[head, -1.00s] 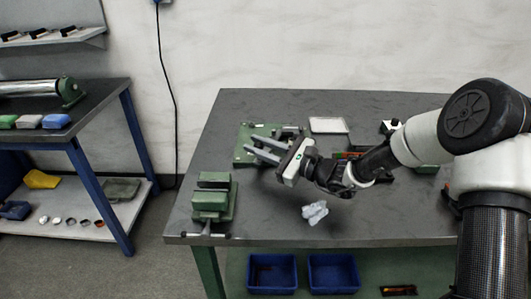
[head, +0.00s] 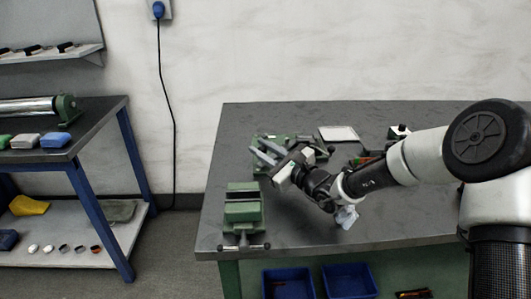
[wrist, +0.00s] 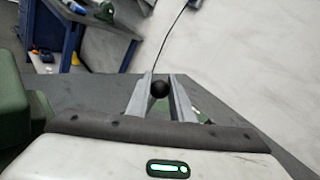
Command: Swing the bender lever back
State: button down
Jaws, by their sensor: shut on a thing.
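The bender is the green-based fixture (head: 303,142) on the bench, partly hidden behind my gripper in the head view. In the wrist view, a black ball knob (wrist: 159,89) sits between my gripper's two grey fingers (wrist: 160,95). It appears to be the end of the bender lever; the rest of the lever is hidden. My gripper (head: 262,153) is shut on the knob, in front of the bender's left side.
A green vise (head: 243,210) stands at the bench's front left, close to my gripper. A crumpled pale cloth (head: 346,216) lies below my wrist. A white tray (head: 338,134) is at the back. A side bench (head: 88,140) stands left across a gap.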

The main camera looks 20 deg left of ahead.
jog(key=shift+a, duration=0.2)
dwell(0.3)
jog(key=c, duration=1.6)
grip_release()
jog(key=shift+o, duration=0.2)
jog(key=p+v, duration=0.2)
jog(key=v, duration=1.5)
jog(key=shift+s+d+p, duration=0.1)
jog(key=shift+d+p, duration=0.1)
jog(key=shift+p, duration=0.15)
jog(key=shift+c, duration=0.3)
